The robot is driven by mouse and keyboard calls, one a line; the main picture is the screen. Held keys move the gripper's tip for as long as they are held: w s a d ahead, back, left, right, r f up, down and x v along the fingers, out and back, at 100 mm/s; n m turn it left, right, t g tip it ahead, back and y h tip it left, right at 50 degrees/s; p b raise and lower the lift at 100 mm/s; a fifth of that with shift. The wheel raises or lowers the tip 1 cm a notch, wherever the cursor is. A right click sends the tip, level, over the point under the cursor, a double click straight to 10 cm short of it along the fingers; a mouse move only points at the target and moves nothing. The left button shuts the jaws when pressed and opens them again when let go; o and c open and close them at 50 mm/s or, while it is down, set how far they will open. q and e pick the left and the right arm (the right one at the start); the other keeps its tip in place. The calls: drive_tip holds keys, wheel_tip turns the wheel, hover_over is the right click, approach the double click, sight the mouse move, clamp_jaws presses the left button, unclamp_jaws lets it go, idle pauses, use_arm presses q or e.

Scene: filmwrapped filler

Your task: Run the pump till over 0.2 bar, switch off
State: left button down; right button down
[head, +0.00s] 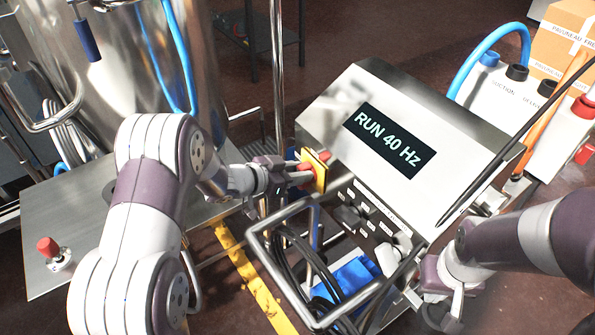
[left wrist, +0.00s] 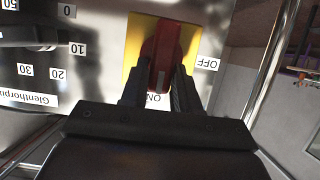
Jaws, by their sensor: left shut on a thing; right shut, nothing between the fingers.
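The pump's control box (head: 420,140) has a sloped steel lid, and its display (head: 390,140) reads "RUN 40 Hz". On its side is a red rotary switch (left wrist: 162,50) on a yellow plate (left wrist: 132,45); the plate also shows in the head view (head: 320,168). My left gripper (head: 305,172) is shut on the red switch handle. In the left wrist view the handle lies in line with the "ON" label (left wrist: 153,98), and "OFF" (left wrist: 208,63) is to its right. My right gripper (head: 455,302) is shut and empty, low at the right. No pressure reading is legible.
A black knob (left wrist: 25,36) with a numbered scale sits left of the switch. A bent steel tube frame (head: 262,245) with black cables stands before the box. A steel tank (head: 110,70) is behind my left arm. A red mushroom button (head: 48,247) is at the lower left.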

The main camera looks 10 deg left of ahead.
use_arm(q)
drive_tip(key=n+h+p, duration=0.1)
drive_tip(key=p, duration=0.2)
drive_tip(key=n+g+p, duration=0.1)
drive_tip(key=n+p, duration=0.1)
drive_tip(key=p, duration=0.1)
drive_tip(key=w+a+n+h+p, duration=0.1)
drive_tip(key=p, duration=0.2)
drive_tip(key=shift+n+g+h, duration=0.3)
drive_tip(key=shift+g, duration=0.1)
drive_tip(key=shift+w+a+f+n+g+h+b, duration=0.15)
drive_tip(key=shift+f+n+h+b, duration=0.4)
drive_tip(key=shift+n, duration=0.9)
drive_tip(key=shift+w+a+f+n+g+h+b, duration=0.1)
drive_tip(key=shift+f+n+h+b, duration=0.35)
drive_tip(key=shift+n+h, duration=0.8)
drive_tip(key=shift+w+a+f+n+g+h+b, duration=0.2)
drive_tip(key=shift+n+h+b, duration=0.4)
drive_tip(key=shift+n, duration=1.1)
drive_tip(key=shift+s, duration=0.1)
drive_tip(key=c, duration=0.9)
unclamp_jaws()
